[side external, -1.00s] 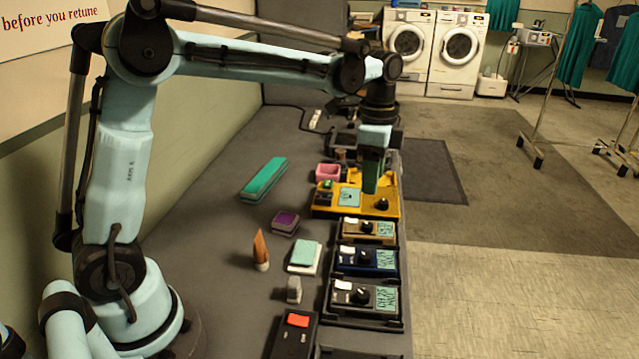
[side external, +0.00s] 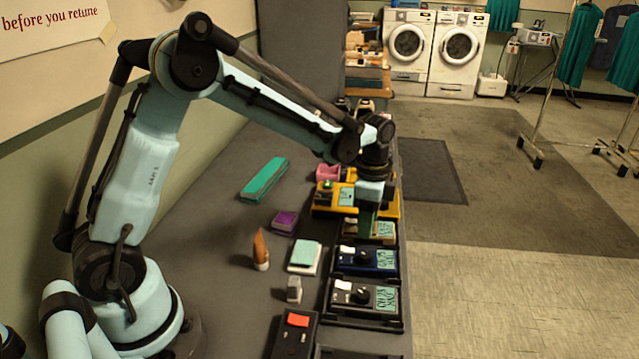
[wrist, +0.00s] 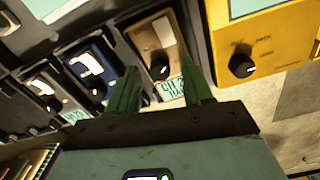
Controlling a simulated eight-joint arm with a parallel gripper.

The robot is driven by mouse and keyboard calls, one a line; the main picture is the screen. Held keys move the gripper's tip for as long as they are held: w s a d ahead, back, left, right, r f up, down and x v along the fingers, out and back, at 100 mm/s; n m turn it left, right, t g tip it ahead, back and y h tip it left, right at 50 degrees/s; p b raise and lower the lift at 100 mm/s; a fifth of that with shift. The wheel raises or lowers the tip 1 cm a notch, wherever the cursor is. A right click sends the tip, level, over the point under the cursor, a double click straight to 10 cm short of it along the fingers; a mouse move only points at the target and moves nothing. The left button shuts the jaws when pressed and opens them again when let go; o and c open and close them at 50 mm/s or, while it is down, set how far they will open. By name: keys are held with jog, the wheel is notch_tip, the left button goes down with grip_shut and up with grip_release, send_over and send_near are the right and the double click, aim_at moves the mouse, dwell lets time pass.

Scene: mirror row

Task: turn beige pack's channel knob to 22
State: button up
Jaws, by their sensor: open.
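The beige pack (wrist: 146,35) sits in its dark tray in the row, between the yellow unit and the blue pack. In the wrist view its dark channel knob (wrist: 160,68) and green display (wrist: 171,92) show between my fingers; I cannot read the display surely. My gripper (wrist: 160,82) is open, with one green finger on each side of the knob's line of sight. In the side view my gripper (side external: 367,222) is above the beige pack (side external: 385,237) and hides its knob. I see no contact with the knob.
A yellow unit (side external: 325,207) with its own knob (wrist: 241,65) is just behind the beige pack. A blue pack (side external: 345,262) and a black pack (side external: 345,298) sit nearer the camera.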

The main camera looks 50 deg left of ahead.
grip_shut()
jog(key=shift+n, duration=2.9)
grip_release()
